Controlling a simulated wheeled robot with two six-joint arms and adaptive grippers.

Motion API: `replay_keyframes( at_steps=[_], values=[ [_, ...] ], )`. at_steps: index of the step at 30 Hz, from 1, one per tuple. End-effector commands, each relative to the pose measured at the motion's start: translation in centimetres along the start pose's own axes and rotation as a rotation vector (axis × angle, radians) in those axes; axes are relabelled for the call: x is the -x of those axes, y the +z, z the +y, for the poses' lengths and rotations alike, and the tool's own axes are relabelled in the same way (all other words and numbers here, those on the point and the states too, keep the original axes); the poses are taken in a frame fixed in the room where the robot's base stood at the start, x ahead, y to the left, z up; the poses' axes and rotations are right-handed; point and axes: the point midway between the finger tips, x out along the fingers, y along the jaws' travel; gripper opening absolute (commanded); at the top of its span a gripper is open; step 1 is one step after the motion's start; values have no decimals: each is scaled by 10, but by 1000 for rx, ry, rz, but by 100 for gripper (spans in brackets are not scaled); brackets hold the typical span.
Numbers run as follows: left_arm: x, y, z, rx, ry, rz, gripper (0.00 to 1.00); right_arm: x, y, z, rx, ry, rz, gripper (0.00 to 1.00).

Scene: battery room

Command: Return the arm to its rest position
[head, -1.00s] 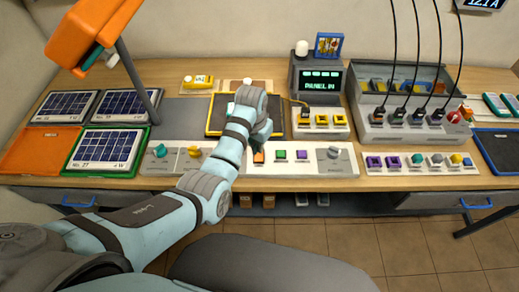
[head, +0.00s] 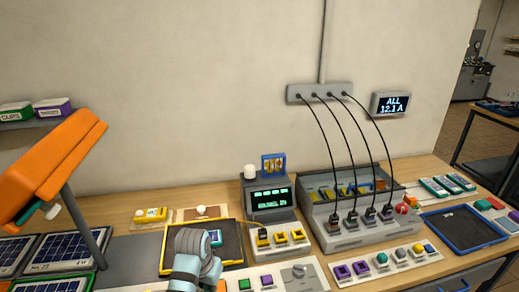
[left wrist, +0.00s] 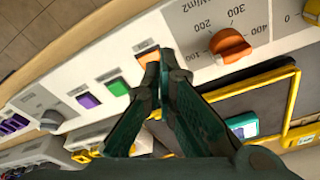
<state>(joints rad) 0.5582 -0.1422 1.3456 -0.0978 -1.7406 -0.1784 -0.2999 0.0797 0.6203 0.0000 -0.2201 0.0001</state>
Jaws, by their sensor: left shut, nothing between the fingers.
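My left gripper (left wrist: 155,72) shows in the left wrist view with its dark green fingers together and nothing between them. Its tips are close to an orange button (left wrist: 147,57) on a white control panel (left wrist: 180,22); I cannot tell whether they touch it. In the head view only part of my left arm (head: 190,270) shows at the bottom edge, in front of the yellow-rimmed tray (head: 163,262); the fingers are not visible there. My right gripper is in neither view.
An orange lamp (head: 55,165) leans over solar panels (head: 65,250) at the left. A grey console (head: 268,200) and a cabled battery rack (head: 345,238) stand on the wooden bench. A wall display (head: 391,104) reads ALL 12.1 A. An orange dial (left wrist: 230,45) is near the fingers.

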Motion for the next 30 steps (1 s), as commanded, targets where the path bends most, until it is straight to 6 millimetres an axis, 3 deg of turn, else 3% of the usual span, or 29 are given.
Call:
replay_keyframes(
  at_steps=[3,6,9,15,21,22,30],
  values=[
    [-30,70,-21,78,-33,19,0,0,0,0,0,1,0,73],
    [-37,126,-32,119,-66,45,0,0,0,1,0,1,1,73],
    [-33,173,-38,139,-93,67,0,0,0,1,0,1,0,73],
    [-8,244,-39,142,-126,105,0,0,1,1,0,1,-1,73],
    [27,293,-31,124,-133,137,0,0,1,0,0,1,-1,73],
    [25,296,-30,124,-132,137,0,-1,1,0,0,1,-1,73],
    [-81,305,-41,141,-128,88,0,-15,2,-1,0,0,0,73]
  ],
)
